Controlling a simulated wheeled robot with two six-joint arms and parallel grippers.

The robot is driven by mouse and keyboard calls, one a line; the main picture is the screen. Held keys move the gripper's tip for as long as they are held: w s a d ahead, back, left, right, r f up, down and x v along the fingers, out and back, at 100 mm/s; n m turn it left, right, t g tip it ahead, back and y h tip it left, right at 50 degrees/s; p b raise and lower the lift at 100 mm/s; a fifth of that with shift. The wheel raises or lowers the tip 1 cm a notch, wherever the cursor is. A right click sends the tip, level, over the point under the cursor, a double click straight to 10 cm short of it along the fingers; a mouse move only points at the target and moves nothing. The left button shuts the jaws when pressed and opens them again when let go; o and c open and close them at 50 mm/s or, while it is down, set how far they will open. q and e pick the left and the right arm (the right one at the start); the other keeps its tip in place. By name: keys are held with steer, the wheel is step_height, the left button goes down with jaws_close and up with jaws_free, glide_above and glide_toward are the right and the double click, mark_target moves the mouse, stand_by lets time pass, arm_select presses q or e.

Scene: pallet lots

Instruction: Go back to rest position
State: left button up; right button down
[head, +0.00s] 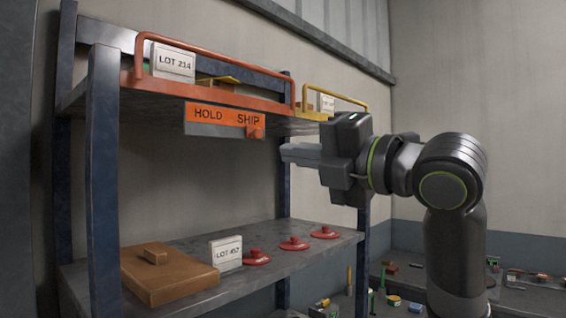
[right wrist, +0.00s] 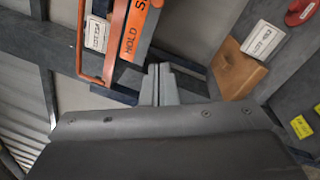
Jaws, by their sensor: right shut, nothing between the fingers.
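My right gripper (head: 302,154) is shut and empty in the head view. Its fingers point left, in front of the rack and a little right of the orange HOLD / SHIP sign (head: 222,120). A small orange slider (head: 255,131) sits at the sign's right end, under SHIP. In the right wrist view the closed fingers (right wrist: 159,85) point up the picture, apart from the sign (right wrist: 136,30). My left gripper does not show in either view.
The rack has an upper shelf with an orange rail (head: 215,60), a yellow rail (head: 335,92) and a LOT 214 card (head: 174,63). The lower shelf (head: 190,300) holds a brown lidded box (head: 168,277), a LOT 457 card (head: 226,252) and red knobbed discs (head: 294,244). Small items lie low at right.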

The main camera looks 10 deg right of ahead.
steer(key=shift+w+d+f, duration=0.15)
steer(key=shift+d, duration=0.15)
steer(key=shift+a, duration=0.1)
